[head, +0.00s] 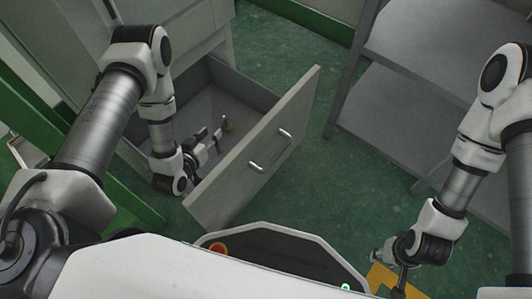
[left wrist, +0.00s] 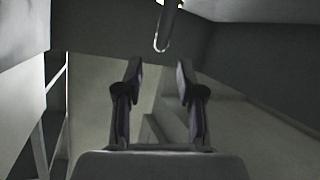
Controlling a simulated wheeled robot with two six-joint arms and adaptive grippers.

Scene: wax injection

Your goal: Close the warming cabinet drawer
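The grey warming cabinet (head: 190,33) stands at the upper left in the head view. Its drawer is pulled well out, and the front panel (head: 225,196) faces the lower right with a metal handle (head: 256,168) on it. My left gripper (head: 217,138) is over the drawer's interior, behind the front panel, and looks empty. The left wrist view shows its two fingers (left wrist: 159,75) apart with nothing between them. I cannot tell whether it touches the drawer. My right gripper (head: 388,268) is low at the right, away from the drawer; its fingers are too small to read.
A small upright object with a brownish base (head: 227,125) is near the left fingertips. A metal rod (left wrist: 165,28) shows ahead of them in the left wrist view. A grey shelf unit (head: 385,105) stands at the right. Green floor (head: 285,55) is clear between it and the drawer.

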